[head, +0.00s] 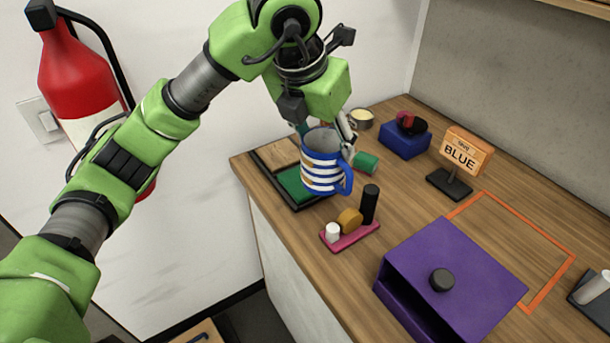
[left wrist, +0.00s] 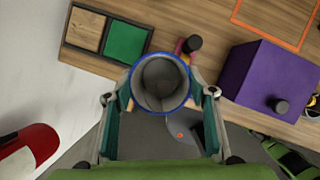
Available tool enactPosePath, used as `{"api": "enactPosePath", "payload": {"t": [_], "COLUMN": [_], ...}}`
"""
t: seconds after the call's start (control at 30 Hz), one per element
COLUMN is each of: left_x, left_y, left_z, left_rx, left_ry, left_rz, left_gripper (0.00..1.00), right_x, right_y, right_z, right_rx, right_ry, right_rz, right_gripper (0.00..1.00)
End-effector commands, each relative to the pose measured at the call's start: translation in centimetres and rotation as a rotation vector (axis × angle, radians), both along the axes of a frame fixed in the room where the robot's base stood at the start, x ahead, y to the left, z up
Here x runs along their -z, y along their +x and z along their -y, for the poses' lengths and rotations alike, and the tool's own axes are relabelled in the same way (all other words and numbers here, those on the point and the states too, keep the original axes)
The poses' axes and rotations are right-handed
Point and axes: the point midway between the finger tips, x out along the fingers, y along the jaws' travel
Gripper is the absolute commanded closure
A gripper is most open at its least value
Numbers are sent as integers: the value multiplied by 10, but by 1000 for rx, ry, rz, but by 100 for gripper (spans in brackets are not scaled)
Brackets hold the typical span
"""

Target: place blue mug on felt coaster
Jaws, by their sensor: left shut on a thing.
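A black-framed tray (head: 262,172) at the counter's left end holds a wooden square (head: 276,154) and a green square (head: 290,184), which looks like the felt coaster. The mug appears held above the counter and hides part of the green square in the head view. In the left wrist view the green square (left wrist: 125,43) is clear, up and left of the mug. My right gripper is not in view.
A pink tray (head: 352,238) with small upright pieces stands close to the mug. A purple box (head: 455,270), an orange BLUE sign (head: 466,151), a blue box (head: 404,140) and a green block (head: 366,162) are on the counter. The orange outlined area (head: 515,240) is bare.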

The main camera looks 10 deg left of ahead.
Motion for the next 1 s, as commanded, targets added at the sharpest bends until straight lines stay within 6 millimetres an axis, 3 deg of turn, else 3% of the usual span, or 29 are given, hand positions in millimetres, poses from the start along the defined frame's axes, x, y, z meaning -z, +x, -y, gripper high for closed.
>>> {"api": "enactPosePath", "payload": {"t": [0.17,0.37,0.5,0.7,1.0], "left_x": [11,29,54,81,108], "left_y": [23,67,92,112,123], "left_z": [-11,-35,-47,-57,-62], "left_rx": [-21,-21,-18,-14,-14], "left_ry": [-4,-2,0,-1,-2], "left_rz": [-8,-8,-8,-2,-6], "left_gripper": [96,96,96,96,96], "right_x": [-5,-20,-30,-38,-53], "right_y": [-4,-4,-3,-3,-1], "right_z": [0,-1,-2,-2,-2], "right_rx": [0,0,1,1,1], "right_ry": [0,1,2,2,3], "right_rz": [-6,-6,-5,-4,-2], "right_gripper": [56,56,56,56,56]}}
